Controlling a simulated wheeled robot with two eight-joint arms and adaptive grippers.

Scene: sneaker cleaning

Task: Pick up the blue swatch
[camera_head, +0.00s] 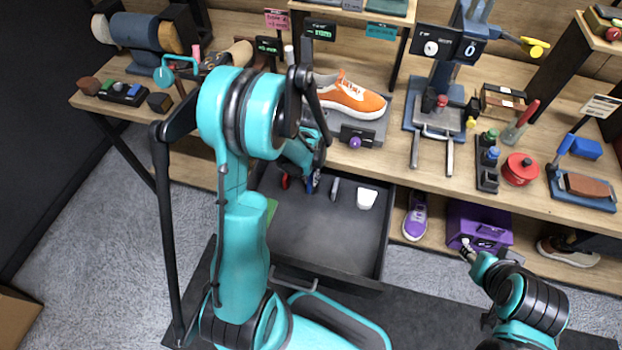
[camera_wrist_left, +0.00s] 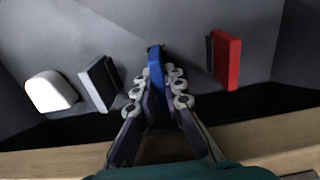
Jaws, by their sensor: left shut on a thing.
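The blue swatch (camera_wrist_left: 155,58) stands between the fingers of my left gripper (camera_wrist_left: 159,82) in the left wrist view. The left gripper is shut on it, down inside the open drawer (camera_head: 330,245). In the head view the blue swatch (camera_head: 309,187) shows only as a small strip below my left gripper (camera_head: 311,172), which is partly hidden by my arm. I cannot tell if the swatch touches the drawer floor. My right gripper (camera_head: 467,250) is at the lower right, in front of a purple box; its fingers are too small to judge.
A red swatch (camera_wrist_left: 226,60) stands to the right of the gripper in the left wrist view. The bench (camera_head: 250,170) overhangs the drawer's back. The drawer's front half is clear.

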